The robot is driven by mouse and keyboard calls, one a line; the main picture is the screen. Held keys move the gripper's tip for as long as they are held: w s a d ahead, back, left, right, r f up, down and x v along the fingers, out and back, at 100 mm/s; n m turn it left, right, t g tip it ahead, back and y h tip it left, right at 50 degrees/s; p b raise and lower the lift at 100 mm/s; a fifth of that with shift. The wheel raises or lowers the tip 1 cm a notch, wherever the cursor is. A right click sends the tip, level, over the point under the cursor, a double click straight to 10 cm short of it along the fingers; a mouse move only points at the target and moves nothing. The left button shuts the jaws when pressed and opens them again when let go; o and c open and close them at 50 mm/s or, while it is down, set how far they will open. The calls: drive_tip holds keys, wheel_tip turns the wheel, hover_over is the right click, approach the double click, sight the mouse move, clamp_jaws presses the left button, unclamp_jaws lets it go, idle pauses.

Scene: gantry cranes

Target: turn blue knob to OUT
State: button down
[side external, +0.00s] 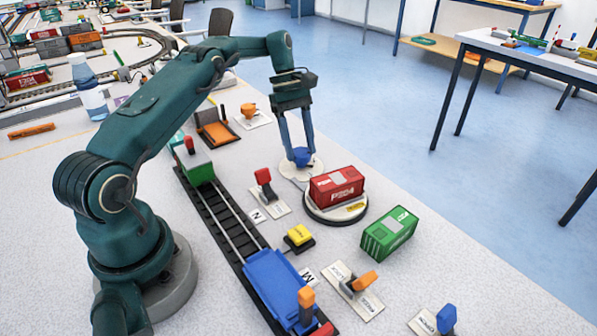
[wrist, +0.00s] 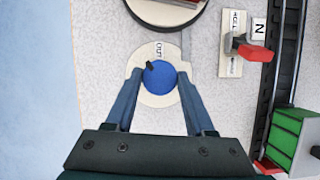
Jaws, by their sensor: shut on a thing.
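The blue knob (wrist: 162,76) sits on a round pale plate (wrist: 146,97) on the table. Its dark pointer mark (wrist: 150,66) is at the knob's upper left in the wrist view. Small lettering (wrist: 159,51) is printed on the plate above the knob, too small to read surely. My gripper (wrist: 159,75) points down with one finger on each side of the knob, shut on it. In the side external view, my gripper (side external: 301,151) hides part of the knob (side external: 302,159).
A turntable (side external: 336,214) with a red container (side external: 337,186) stands close to the knob. A red-handled lever (side external: 264,178) and a yellow button (side external: 299,235) are nearby. A track (side external: 230,216) carries a green wagon (side external: 197,169) and a blue wagon (side external: 277,284).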

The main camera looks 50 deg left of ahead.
drive_tip(key=shift+m, duration=0.3)
idle(0.5)
drive_tip(key=shift+c, duration=1.3)
unclamp_jaws()
